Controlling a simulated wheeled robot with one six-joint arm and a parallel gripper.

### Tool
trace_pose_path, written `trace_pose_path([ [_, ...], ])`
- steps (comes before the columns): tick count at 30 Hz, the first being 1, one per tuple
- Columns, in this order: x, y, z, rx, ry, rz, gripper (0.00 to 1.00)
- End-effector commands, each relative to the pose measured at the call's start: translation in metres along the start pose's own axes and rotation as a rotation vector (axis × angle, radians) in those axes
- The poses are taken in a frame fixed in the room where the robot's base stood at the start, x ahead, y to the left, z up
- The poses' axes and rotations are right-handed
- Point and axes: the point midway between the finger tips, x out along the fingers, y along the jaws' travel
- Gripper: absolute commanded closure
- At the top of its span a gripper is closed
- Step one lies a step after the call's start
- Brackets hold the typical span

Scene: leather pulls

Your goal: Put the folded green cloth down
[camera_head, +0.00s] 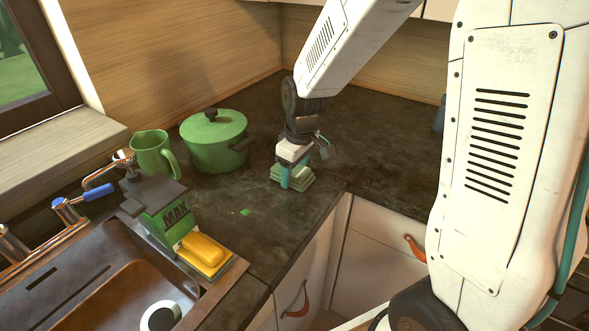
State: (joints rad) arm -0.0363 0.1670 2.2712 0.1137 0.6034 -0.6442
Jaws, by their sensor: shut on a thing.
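The folded green cloth (303,181) is at the corner of the dark countertop (330,196), right of the green pot. It is a small layered stack in pale and darker green. My gripper (291,179) points down over it and is shut on it. The cloth is at or just above the counter surface; I cannot tell if it touches. The gripper hides part of the cloth.
A green lidded pot (214,146) and a green jug (153,155) stand to the left. A small green spill (246,212) marks the counter. The counter behind the gripper is clear.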

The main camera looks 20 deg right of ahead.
Motion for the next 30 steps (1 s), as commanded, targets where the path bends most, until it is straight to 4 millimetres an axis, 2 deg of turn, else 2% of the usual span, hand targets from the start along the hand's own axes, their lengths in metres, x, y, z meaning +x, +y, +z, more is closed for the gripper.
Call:
trace_pose_path([
  [6,0.008,0.000,0.002,0.001,-0.002,-0.001,0.66],
  [7,0.008,0.000,0.002,0.001,-0.002,-0.001,0.39],
  [9,0.009,0.000,0.002,0.001,-0.003,-0.002,0.20],
  [25,0.011,-0.005,0.002,-0.002,-0.008,-0.008,0.20],
  [30,-0.002,-0.004,0.001,-0.002,-0.007,-0.007,0.20],
])
